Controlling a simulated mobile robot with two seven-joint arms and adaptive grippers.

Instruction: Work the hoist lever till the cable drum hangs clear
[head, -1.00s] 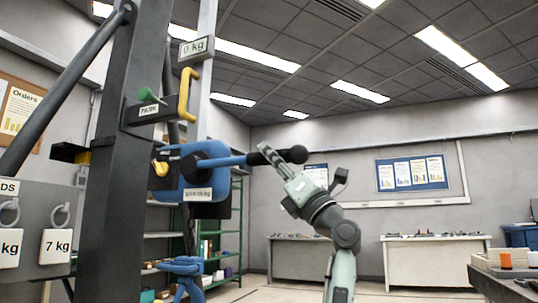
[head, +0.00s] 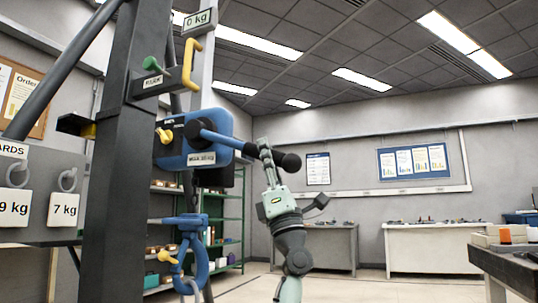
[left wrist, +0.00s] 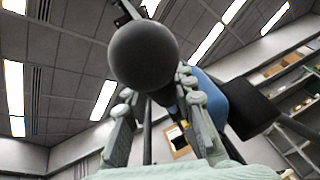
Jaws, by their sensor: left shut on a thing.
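The blue hoist body (head: 225,126) hangs on the dark post. Its blue lever (head: 222,139) slopes down to the right and ends in a black ball knob (head: 290,162). My left gripper (head: 266,158) is shut on the lever just behind the knob. In the left wrist view the knob (left wrist: 143,55) stands large in front of my left gripper's fingers (left wrist: 163,122) and hides part of the grip. A blue hook (head: 195,250) hangs below the hoist body. The readout (head: 199,20) shows 0 kg. I cannot make out the cable drum. My right gripper is not in view.
Tagged weights (head: 64,208) hang at the left. A dark-edged bench (head: 508,268) stands at the right. The floor behind my arm looks clear.

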